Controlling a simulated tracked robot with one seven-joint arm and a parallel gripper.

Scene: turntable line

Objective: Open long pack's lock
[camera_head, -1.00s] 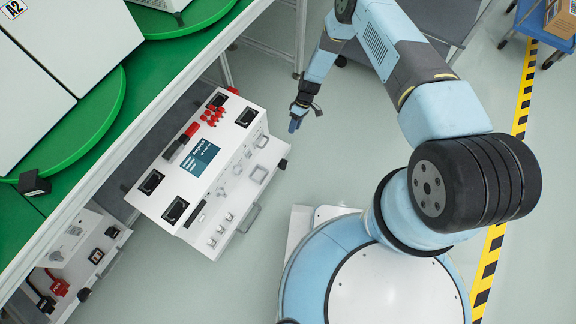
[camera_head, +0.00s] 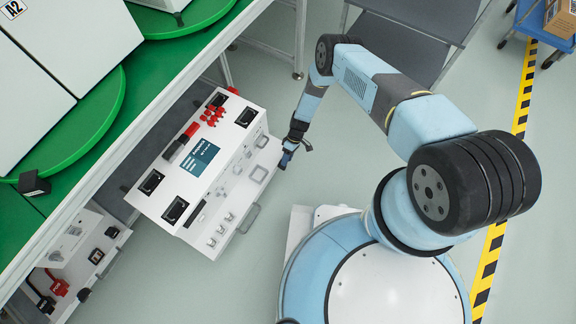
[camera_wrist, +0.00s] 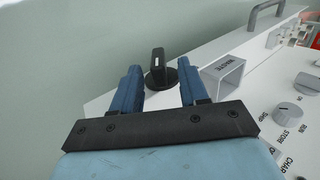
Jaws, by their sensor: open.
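The long pack (camera_head: 165,203) is a white box on the floor beside the green-topped table, with a dark blue label on top. Its lock, a black turning handle on a round base (camera_wrist: 158,66), stands upright at the pack's end in the wrist view. My gripper (camera_head: 286,158) is at the right end of the pack in the head view and hides the lock there. In the wrist view my gripper (camera_wrist: 160,74) is open, its blue fingers either side of the black handle in the picture. I cannot tell whether they touch it.
A grey carrying handle (camera_wrist: 266,14) and a round knob (camera_wrist: 290,110) are further right. A second white unit (camera_head: 97,254) stands at the lower left. A grey cart (camera_head: 425,30) is behind my arm.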

